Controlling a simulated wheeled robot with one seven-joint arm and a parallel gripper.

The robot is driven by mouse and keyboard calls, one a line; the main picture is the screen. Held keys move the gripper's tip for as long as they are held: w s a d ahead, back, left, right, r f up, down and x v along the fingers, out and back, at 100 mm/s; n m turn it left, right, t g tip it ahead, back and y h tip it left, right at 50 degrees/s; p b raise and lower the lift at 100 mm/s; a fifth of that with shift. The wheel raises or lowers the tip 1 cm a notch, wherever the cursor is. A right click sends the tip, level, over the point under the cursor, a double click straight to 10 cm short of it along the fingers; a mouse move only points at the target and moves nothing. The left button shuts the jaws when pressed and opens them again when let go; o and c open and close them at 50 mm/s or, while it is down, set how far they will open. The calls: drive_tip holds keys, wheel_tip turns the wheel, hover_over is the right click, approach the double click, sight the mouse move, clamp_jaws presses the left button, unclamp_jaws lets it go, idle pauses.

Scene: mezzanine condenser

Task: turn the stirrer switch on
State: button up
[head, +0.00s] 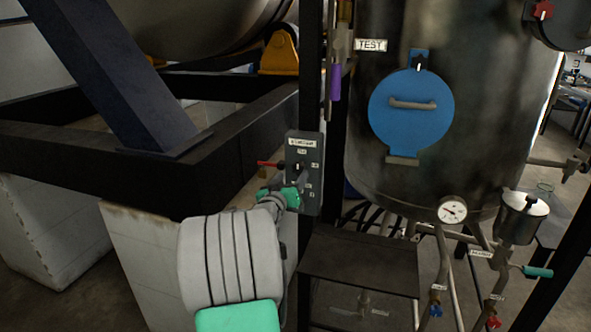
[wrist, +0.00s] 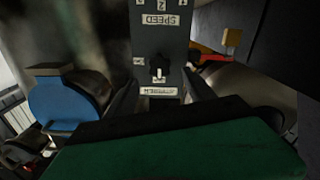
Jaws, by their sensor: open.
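The stirrer switch is a dark knob (head: 297,167) with a pale mark, on a grey panel (head: 312,202) fixed to the black post. The panel carries small white labels, one at the top for the stirrer and others around the knob. In the wrist view the panel is upside down, with the knob (wrist: 157,66) near the middle. My gripper (wrist: 160,88) is open, its dark fingers spread on either side below the knob in that picture. The head view shows my gripper (head: 300,183) just in front of the panel, hiding part of it. Contact with the knob cannot be told.
A red rod (head: 269,164) sticks out left of the panel. Black frame beams (head: 150,165) stand to the left. A steel tank with a blue round hatch (head: 412,120) is at right, with a gauge (head: 452,210) and pipes below. A dark shelf (head: 360,265) sits below the panel.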

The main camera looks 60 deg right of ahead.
sight(297, 169)
drive_tip(key=d, duration=0.2)
drive_tip(key=d+p, duration=0.1)
drive_tip(key=d, duration=0.1)
drive_tip(key=w+d, duration=0.1)
drive_tip(key=d, duration=0.1)
drive_tip(key=shift+d, duration=0.1)
drive_tip(key=shift+c, duration=0.4)
clamp_jaws()
